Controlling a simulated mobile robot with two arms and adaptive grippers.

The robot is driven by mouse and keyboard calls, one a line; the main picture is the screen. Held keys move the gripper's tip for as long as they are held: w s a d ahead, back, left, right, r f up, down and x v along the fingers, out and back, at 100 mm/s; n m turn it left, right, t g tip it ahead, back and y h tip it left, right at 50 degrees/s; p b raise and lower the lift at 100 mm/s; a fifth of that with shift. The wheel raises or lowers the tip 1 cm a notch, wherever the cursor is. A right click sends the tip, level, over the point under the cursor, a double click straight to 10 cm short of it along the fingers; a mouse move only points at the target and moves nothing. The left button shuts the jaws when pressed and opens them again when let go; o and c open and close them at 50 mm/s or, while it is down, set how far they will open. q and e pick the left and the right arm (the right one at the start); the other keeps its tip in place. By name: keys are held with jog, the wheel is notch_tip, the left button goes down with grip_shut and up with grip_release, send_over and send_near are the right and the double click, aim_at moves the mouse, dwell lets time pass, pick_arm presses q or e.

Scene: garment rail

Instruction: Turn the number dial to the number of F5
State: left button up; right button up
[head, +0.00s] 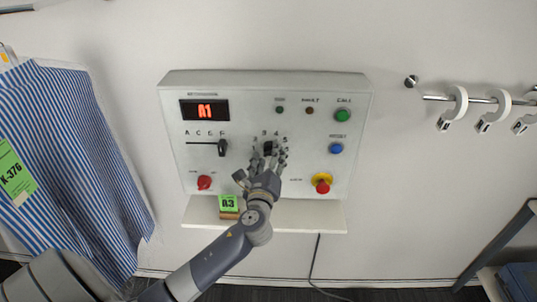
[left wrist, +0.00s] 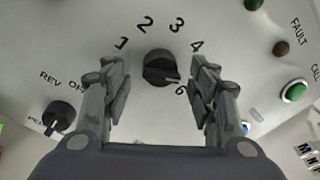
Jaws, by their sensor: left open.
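The number dial is a black round knob (head: 268,147) on the white control panel (head: 300,190); it also shows in the left wrist view (left wrist: 160,68). Numbers 1, 2, 3, 4 and 6 show around it; 5 seems hidden by a finger. A faint light mark sits on the knob's lower right, but I cannot tell its exact number. My left gripper (head: 267,161) is open at the dial, its fingers on either side of the knob with gaps in the left wrist view (left wrist: 160,75). My right gripper is not in view.
A letter slider (head: 222,148) and a red knob (head: 204,182) are left of the dial. A green button (head: 343,115), a blue button (head: 336,148) and a red stop button (head: 322,184) are right. A green card reading A3 (head: 228,203) stands on the shelf (head: 310,217).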

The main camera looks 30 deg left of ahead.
pick_arm(q)
jog(key=v, duration=1)
jog(key=shift+s, duration=0.3)
jog(key=s+d+f+n+g+h+b, duration=0.1)
jog(key=s+f+n+g+h+b, duration=0.25)
jog(key=f, duration=1.75)
jog(key=s+d+f+n+g+h+b, duration=0.2)
jog(key=s+f+n+g+b, duration=0.15)
jog(key=f, duration=1.75)
jog(key=s+d+f+n+g+h+b, duration=0.1)
jog(key=s+f+n, duration=0.3)
jog(key=s+f, duration=0.6)
jog(key=s+d+f+n+g+h+b, duration=0.1)
jog(key=s+d+f+n+g+b, duration=0.2)
jog(key=s+f, duration=0.8)
jog(key=s+d+f+n+g+h+b, duration=0.1)
jog(key=s+d+f+n+g+b, duration=0.1)
jog(key=s+f+n, duration=0.4)
jog(key=s+f+g+b, duration=0.1)
jog(key=s+f+g, duration=0.1)
jog(key=s+f, duration=0.3)
jog(key=shift+s, duration=1.4)
